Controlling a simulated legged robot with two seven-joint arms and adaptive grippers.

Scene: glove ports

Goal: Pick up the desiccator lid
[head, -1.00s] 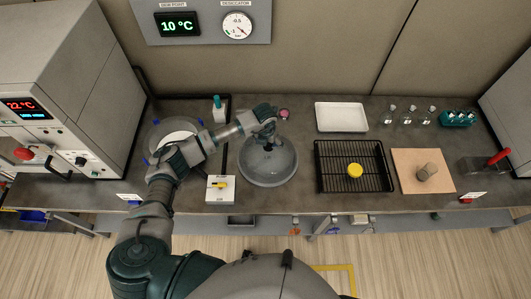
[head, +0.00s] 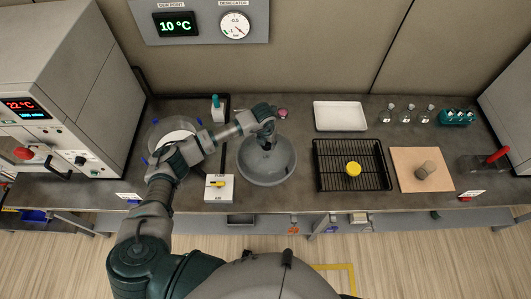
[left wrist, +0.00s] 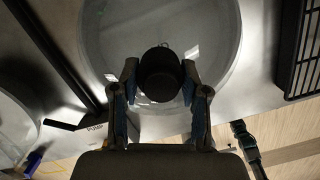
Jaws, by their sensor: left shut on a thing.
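The desiccator lid (head: 267,172) is a grey, translucent dome left of the wire rack on the bench. In the left wrist view the lid (left wrist: 215,40) fills the upper middle as a pale disc, with a dark round knob (left wrist: 161,72) at its centre. My left gripper (head: 267,142) reaches over the lid from the back left. Its fingers (left wrist: 160,88) are shut on the knob, one on each side. My right gripper is not in view.
The black wire rack (head: 330,180) holding a yellow-capped jar (head: 353,169) is to the right. A white tray (head: 340,115) lies behind it. The gauge panel (head: 205,22) is on the back wall.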

